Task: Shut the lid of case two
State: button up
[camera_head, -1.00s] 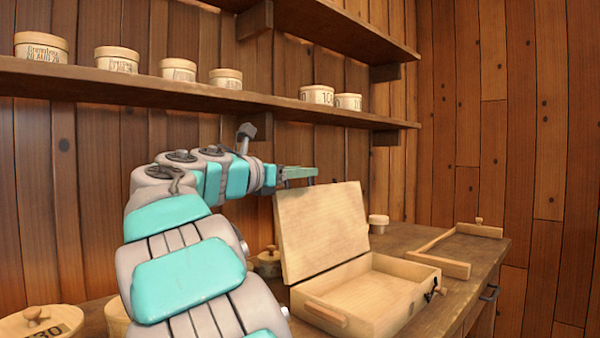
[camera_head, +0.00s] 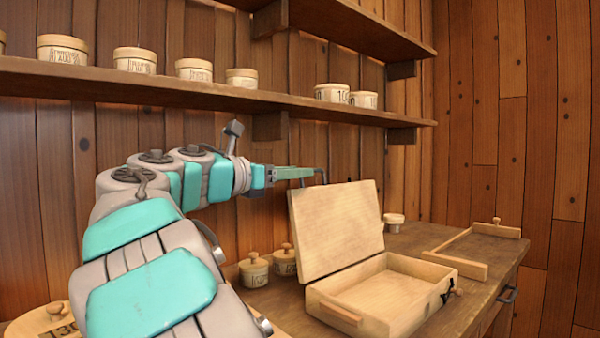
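A wooden case (camera_head: 415,318) stands on the workbench with its lid (camera_head: 337,230) raised, leaning slightly back. The inside of the case looks empty. I see no number on it, so I cannot tell whether it is case two. My gripper (camera_head: 322,174) is behind the top edge of the lid, at about its height, pointing right. The lid hides part of the fingers, and I cannot tell whether they are open or shut, or whether they touch the lid.
An L-shaped wooden frame with a knob (camera_head: 458,268) lies right of the case. A small round box (camera_head: 393,222) stands behind it. Two lidded pots (camera_head: 254,271) stand left of the case. A shelf with round boxes (camera_head: 135,60) runs above my arm.

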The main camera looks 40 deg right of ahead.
jog(key=shift+s+a, duration=0.15)
jog(key=shift+a, duration=1.2)
